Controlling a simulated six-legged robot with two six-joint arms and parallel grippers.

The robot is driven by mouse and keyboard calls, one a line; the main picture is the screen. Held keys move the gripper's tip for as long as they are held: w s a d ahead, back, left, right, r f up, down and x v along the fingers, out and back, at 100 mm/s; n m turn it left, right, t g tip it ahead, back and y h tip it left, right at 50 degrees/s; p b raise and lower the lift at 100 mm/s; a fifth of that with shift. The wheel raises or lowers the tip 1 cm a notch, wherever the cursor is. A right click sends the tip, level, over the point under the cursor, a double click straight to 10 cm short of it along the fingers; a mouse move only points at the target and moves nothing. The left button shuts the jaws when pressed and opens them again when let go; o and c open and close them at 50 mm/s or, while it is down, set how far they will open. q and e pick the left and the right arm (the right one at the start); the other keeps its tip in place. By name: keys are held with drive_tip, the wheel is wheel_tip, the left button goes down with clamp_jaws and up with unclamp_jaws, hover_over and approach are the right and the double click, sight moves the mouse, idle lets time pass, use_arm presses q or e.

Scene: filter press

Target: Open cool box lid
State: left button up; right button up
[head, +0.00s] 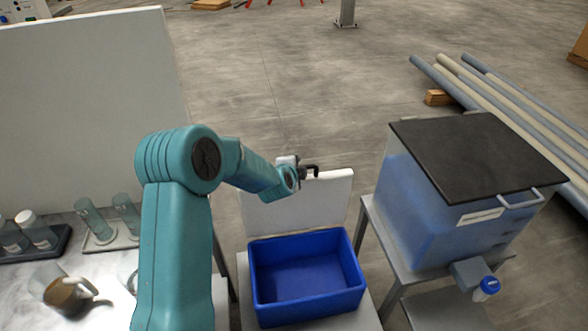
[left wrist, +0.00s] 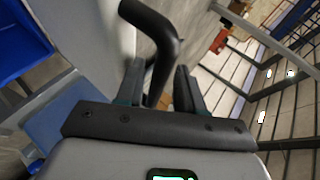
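The cool box (head: 262,297) is a blue open-topped box on a low grey stand at bottom centre of the head view. Its white lid (head: 300,208) stands upright at the back edge, so the empty blue inside shows. A black handle (head: 312,167) sits at the lid's top edge. My left gripper (head: 300,172) is at this handle. In the left wrist view the curved black handle (left wrist: 163,45) passes between the fingers of my left gripper (left wrist: 160,85), with a gap visible beside the right-hand finger. My right gripper is not in view.
A clear tank (head: 420,205) with a dark cover stands on a stand at right. Long pipes (head: 510,110) lie on the floor behind it. A bench at left holds a brown mug (head: 66,296) and several jars. A white panel (head: 90,100) rises behind the bench. Open floor (head: 300,80) lies beyond.

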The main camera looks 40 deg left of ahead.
use_arm(q)
drive_tip(key=v, duration=1.6)
drive_tip(key=shift+b, duration=0.35)
drive_tip(key=shift+s, duration=0.15)
drive_tip(key=shift+r, duration=0.1)
